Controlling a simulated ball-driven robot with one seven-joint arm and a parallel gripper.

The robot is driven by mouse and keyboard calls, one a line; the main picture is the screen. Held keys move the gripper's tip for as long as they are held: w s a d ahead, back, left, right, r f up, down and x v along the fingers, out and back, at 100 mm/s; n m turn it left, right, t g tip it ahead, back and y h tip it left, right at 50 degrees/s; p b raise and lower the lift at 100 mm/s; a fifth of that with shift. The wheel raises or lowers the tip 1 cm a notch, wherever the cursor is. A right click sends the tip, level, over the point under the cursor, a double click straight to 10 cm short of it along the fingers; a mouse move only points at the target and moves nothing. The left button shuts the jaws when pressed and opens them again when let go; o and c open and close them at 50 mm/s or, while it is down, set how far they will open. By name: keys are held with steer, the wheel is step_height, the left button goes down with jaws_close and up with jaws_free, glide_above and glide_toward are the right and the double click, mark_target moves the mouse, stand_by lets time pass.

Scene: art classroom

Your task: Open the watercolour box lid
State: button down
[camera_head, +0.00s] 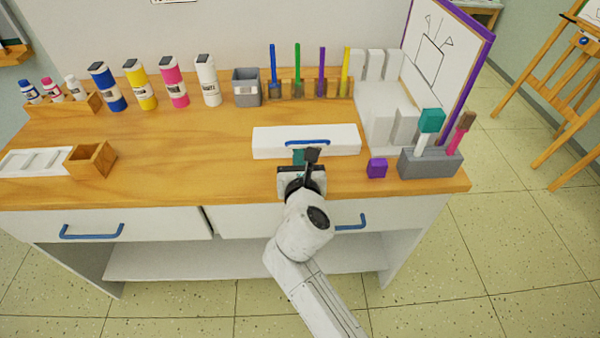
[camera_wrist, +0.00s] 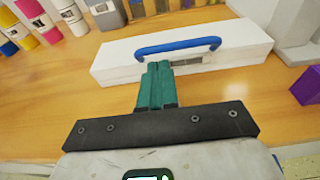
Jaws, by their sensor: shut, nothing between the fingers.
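The watercolour box (camera_head: 340,146) is a long white box with a blue handle (camera_head: 307,142) on its lid. It lies on the wooden desk and its lid is down. It also shows in the wrist view (camera_wrist: 235,47), with the blue handle (camera_wrist: 178,46) across its middle. My gripper (camera_head: 299,156) is at the near side of the box, in front of the handle. Its teal fingers (camera_wrist: 158,72) are shut together with nothing between them. In the wrist view the fingertips overlap the box's near face; whether they touch it I cannot tell.
A purple cube (camera_head: 377,168) and a grey brush holder (camera_head: 430,163) stand to the right of the box. Paint bottles (camera_head: 173,82) and a grey cup (camera_head: 246,87) stand behind. A small wooden box (camera_head: 91,160) is at the left.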

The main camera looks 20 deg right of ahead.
steer(key=shift+w+d+r, duration=0.15)
steer(key=shift+w+r, duration=0.1)
steer(key=shift+w, duration=0.05)
steer(key=shift+r+p, duration=0.2)
steer(key=shift+p, duration=0.2)
steer(key=shift+r+p, duration=0.15)
steer(key=shift+p, duration=0.3)
steer(key=shift+w+p, duration=0.1)
steer(key=shift+p, duration=0.3)
